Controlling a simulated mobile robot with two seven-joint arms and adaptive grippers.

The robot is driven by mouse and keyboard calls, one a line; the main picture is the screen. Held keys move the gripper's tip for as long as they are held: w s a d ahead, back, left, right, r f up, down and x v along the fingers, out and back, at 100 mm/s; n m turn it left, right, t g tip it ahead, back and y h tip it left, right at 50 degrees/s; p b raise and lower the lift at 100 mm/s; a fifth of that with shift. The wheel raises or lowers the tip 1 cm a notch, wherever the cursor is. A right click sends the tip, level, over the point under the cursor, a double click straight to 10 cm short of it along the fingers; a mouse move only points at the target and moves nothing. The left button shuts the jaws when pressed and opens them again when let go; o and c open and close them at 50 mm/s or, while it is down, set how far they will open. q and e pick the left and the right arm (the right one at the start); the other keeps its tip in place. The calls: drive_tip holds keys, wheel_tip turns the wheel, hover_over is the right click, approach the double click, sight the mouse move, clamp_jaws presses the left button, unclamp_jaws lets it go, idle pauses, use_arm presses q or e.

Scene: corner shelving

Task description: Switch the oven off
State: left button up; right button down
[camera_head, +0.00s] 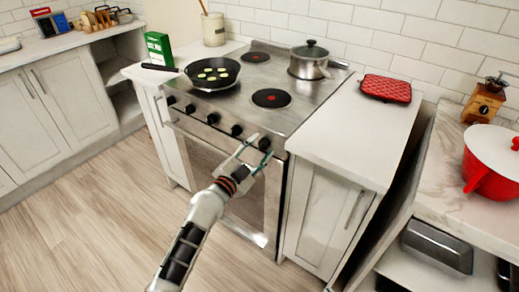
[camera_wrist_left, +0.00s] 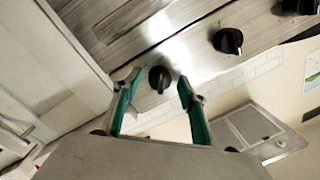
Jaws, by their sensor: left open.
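The steel oven (camera_head: 275,225) stands in the middle of the head view, with a row of black knobs along its front panel. My left gripper (camera_head: 260,149) is open in front of the panel's right end, close to the rightmost knob (camera_head: 265,143). In the left wrist view, a black knob (camera_wrist_left: 159,79) shows between the two open fingertips of my left gripper (camera_wrist_left: 160,83). The fingers do not visibly close on it. Another knob (camera_wrist_left: 229,40) shows further right in that view. My right gripper is not in view.
On the cooktop are a frying pan (camera_head: 228,80) with food and a steel pot (camera_head: 309,66). A red mat (camera_head: 386,88) lies on the right counter, and a red pot (camera_head: 490,178) stands further right. Open wooden floor (camera_head: 95,205) lies in front of the cabinets at left.

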use_arm(q)
drive_tip(key=c, duration=1.1)
